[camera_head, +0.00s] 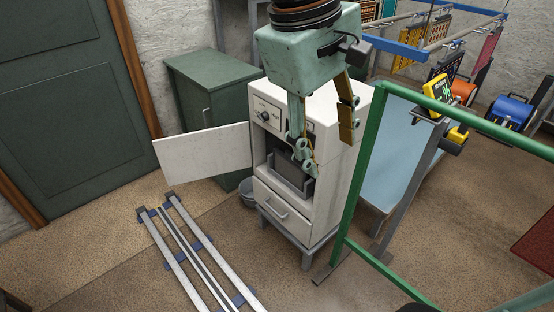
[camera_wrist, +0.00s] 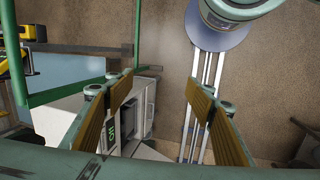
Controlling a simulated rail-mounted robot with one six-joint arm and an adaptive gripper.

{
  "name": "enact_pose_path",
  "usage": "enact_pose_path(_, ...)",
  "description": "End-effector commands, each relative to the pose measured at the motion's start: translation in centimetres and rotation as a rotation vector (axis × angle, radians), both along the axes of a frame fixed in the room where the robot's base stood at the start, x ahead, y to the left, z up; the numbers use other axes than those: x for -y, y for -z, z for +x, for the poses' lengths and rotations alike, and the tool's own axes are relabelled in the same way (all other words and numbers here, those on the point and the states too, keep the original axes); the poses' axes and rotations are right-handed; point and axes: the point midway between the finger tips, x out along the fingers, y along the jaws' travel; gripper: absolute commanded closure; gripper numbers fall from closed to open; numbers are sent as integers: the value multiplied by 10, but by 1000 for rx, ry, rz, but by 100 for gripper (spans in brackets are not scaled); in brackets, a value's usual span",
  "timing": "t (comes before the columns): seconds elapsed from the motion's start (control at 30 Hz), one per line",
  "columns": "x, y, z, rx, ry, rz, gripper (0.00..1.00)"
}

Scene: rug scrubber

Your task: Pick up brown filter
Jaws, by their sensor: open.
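No object that I can clearly identify as the brown filter shows in either view. Several perforated panels hang from a rack at the top right of the head view, among them a yellow-brown one (camera_head: 438,27); I cannot tell whether any is the filter. My gripper (camera_head: 328,150) hangs in front of the white cabinet, its two brown-padded fingers apart. In the wrist view my gripper (camera_wrist: 165,95) is open, with nothing between its fingers. The white cabinet (camera_head: 335,165) has its door (camera_head: 206,153) open, and a grey holder (camera_head: 293,184) sits in its opening, partly hidden by my gripper.
A green frame (camera_head: 362,165) stands right of the cabinet, with a pale blue table (camera_head: 397,150) behind it. A dark green cabinet (camera_head: 212,85) stands at the back. Floor rails (camera_head: 190,250) run at the lower left. A bucket (camera_head: 247,190) sits beside the white cabinet.

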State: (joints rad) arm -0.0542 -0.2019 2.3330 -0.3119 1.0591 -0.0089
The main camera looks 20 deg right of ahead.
Motion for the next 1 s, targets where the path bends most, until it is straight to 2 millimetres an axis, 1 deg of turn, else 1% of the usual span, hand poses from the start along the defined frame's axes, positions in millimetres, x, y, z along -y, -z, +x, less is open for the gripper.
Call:
enact_pose_path(0.03,3,2,6,-18,-9,-14,50)
enact_pose_path(0.57,36,22,62,-201,-106,-170,50)
enact_pose_path(1.0,60,44,114,-342,-191,-302,50)
